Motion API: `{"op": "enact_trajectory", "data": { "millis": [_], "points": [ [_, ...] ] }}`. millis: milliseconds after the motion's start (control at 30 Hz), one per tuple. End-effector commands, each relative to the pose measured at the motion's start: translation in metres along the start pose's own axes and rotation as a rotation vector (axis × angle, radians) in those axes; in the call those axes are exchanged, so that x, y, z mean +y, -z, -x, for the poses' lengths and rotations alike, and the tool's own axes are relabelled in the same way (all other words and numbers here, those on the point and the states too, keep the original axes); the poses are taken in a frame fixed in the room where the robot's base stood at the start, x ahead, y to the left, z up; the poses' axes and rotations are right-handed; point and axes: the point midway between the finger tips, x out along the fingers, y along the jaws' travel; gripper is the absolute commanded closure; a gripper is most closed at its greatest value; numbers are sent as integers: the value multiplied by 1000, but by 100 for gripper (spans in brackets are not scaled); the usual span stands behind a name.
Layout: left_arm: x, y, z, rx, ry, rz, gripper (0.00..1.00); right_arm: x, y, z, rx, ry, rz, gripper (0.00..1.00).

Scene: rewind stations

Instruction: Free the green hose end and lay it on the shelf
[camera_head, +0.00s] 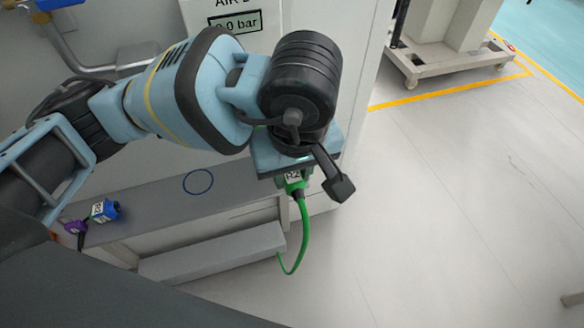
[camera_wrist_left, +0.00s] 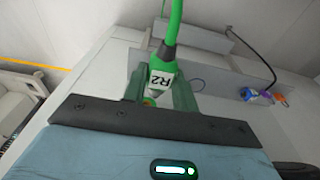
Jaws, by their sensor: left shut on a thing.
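My left gripper (camera_head: 291,181) is shut on the green hose end (camera_head: 294,187), marked R2, just off the right end of the grey shelf (camera_head: 150,207). In the left wrist view, the hose end (camera_wrist_left: 161,74) sits between the two fingers of my left gripper (camera_wrist_left: 160,88), its green hose leading away upward. In the head view the hose hangs in a loop beside the shelf and passes out of sight near the lower ledge. A blue ring outline (camera_head: 198,181) marks the shelf top, which is bare there. My right gripper is not in view.
A blue hose end (camera_head: 105,211) and a purple one (camera_head: 75,227) lie at the shelf's left end. A lower grey ledge (camera_head: 213,254) runs below. A cabinet with a pressure display (camera_head: 236,24) stands behind my arm. The floor to the right is clear up to a white wheeled frame.

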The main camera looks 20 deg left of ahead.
Motion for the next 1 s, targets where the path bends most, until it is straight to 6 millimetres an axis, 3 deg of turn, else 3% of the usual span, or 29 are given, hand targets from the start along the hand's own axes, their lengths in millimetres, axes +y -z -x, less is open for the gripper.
{"op": "enact_trajectory", "data": {
  "millis": [1000],
  "points": [
    [0, -15, 2, 0, 0, 0, 100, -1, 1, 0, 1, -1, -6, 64]
  ]
}}
